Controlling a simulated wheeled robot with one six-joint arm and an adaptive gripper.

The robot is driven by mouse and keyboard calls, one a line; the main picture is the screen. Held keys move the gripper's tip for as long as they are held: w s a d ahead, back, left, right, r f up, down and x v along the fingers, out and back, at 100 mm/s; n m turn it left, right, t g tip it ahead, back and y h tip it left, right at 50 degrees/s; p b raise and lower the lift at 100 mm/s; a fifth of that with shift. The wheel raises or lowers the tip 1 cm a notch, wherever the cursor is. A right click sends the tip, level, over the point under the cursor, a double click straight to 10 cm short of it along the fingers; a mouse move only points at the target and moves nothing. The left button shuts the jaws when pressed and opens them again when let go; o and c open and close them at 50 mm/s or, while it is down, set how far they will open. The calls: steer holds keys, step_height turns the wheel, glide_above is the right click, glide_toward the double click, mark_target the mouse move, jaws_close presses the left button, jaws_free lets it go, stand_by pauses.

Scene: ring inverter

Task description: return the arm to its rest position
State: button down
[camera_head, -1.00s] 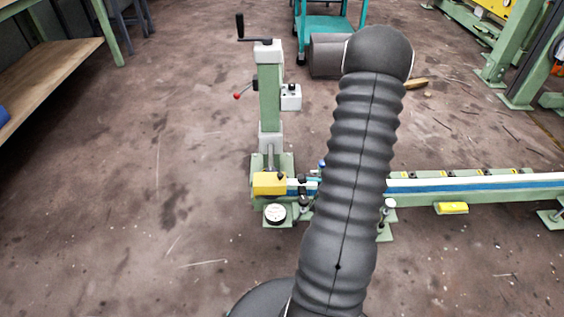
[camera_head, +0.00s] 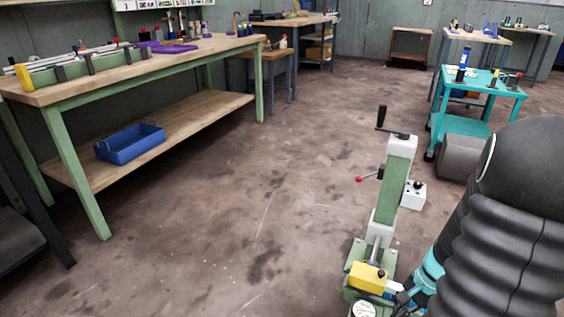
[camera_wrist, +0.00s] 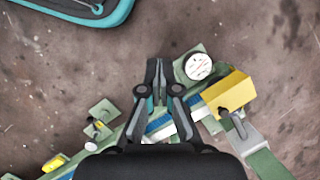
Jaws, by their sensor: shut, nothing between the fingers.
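My arm, in a dark ribbed sleeve (camera_head: 500,240), fills the lower right of the head view. My gripper shows in the wrist view (camera_wrist: 156,66) with its two fingers together and nothing between them. Below it in that view lies the green machine with a yellow block (camera_wrist: 230,92) and a round white dial (camera_wrist: 198,66). I cannot tell the height of the fingertips above the machine. In the head view the gripper's fingers are mostly hidden by the sleeve.
The green machine's column (camera_head: 393,180) with a black crank stands just left of my arm. A teal cart (camera_head: 468,126) and a grey cylinder (camera_head: 459,157) are behind. A wooden bench (camera_head: 150,68) with a blue bin (camera_head: 130,143) is at left. The middle floor is clear.

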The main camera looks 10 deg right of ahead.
steer(key=s+a+r+n+t+h, duration=0.1)
steer(key=s+a+r+n+t, duration=0.1)
steer(key=a+r+n, duration=0.4)
steer(key=s+a+r+n+t+h, duration=0.2)
steer(key=a+r+n, duration=0.5)
steer(key=a+r, duration=0.6)
step_height(320, 180, up, 6)
steer(key=shift+s+f+t+h, duration=0.1)
steer(key=shift+s+t+h, duration=0.25)
steer(key=shift+t, duration=0.55)
